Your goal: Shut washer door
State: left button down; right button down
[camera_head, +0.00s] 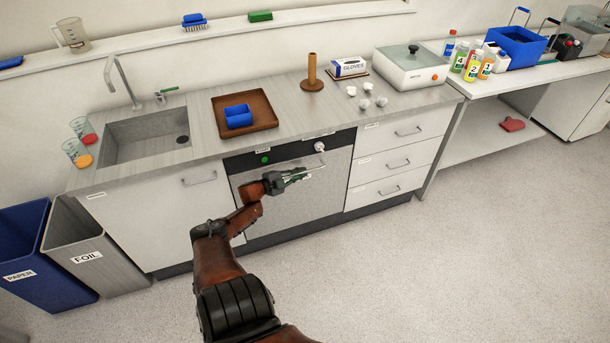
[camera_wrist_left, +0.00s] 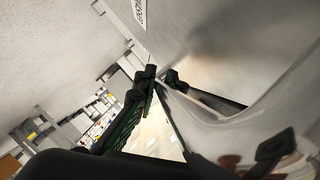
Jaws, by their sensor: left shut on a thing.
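The washer door (camera_head: 322,195) is the grey metal front below the black control strip, between the sink cabinet and the drawers. It looks upright and near flush with the counter front; I cannot tell if a small gap is left. My left gripper (camera_head: 298,175) is at the upper part of the door, shut on its bar handle (camera_head: 314,168). In the left wrist view the fingers (camera_wrist_left: 160,78) close around the handle, with the pale door surface (camera_wrist_left: 245,50) filling the right side. My arm hides the door's left part. My right gripper is not in view.
The control strip (camera_head: 270,155) has a green button and a white knob (camera_head: 319,146). White drawers (camera_head: 395,163) stand to the right, and a sink cabinet (camera_head: 165,220) to the left. Bins (camera_head: 80,245) stand at far left. The floor (camera_head: 400,275) in front is clear.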

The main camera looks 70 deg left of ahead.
pick_arm(q)
jog(key=shift+s+a+r, duration=0.15)
jog(key=shift+a+r, duration=0.15)
jog(key=shift+a, duration=0.3)
jog(key=c, duration=2.3)
grip_release()
jog(key=shift+a+f, duration=0.1)
jog(key=shift+d+f, duration=0.15)
jog(key=shift+d, duration=0.05)
jog(key=shift+s+d, duration=0.25)
jog(key=shift+s, duration=0.3)
jog(key=v, duration=1)
jog(key=shift+s+r, duration=0.2)
jog(key=shift+s, duration=0.1)
jog(key=shift+d, duration=0.1)
